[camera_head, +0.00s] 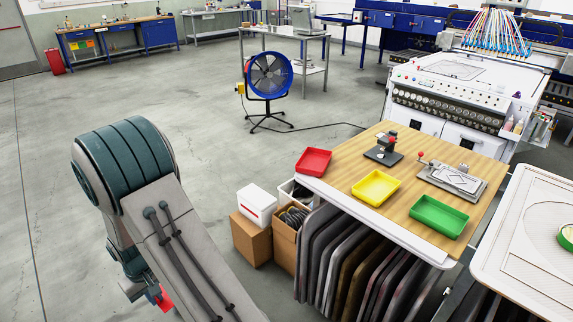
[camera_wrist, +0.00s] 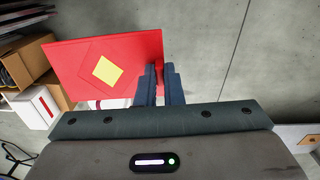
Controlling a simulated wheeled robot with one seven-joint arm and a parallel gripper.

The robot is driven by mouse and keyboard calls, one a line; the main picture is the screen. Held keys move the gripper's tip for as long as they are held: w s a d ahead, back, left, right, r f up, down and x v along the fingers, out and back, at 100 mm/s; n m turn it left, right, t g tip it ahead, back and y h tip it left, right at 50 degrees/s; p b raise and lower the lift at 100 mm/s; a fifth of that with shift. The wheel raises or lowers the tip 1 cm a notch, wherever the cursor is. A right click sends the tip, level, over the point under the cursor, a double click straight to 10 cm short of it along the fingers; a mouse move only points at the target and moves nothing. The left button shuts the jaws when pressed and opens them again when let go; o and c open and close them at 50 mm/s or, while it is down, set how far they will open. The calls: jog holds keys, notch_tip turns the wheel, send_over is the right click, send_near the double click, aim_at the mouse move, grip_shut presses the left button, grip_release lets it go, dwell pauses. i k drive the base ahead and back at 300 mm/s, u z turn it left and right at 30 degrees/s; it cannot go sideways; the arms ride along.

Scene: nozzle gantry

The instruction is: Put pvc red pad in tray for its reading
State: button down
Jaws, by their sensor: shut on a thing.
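A flat red pad (camera_wrist: 125,50) with a yellow square on it is between the fingers of my gripper (camera_wrist: 162,70) in the wrist view. The gripper is shut on the pad near its right edge. In the head view a small part of the pad (camera_head: 163,299) shows low at the left, mostly hidden by my arm. On the wooden tabletop stand a red tray (camera_head: 313,161), a yellow tray (camera_head: 375,186) and a green tray (camera_head: 439,216). All three look empty. The pad is left of the trays, apart from them, over the floor side.
A small black-based device (camera_head: 384,155) and a metal fixture (camera_head: 452,182) stand behind the trays. Upright panels (camera_head: 340,255) fill the space under the table. Cardboard boxes (camera_head: 252,240) stand at its left. A blue fan (camera_head: 268,76) stands farther back. Floor at left is open.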

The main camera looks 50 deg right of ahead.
aim_at(314, 164)
jog(key=z, duration=1.35)
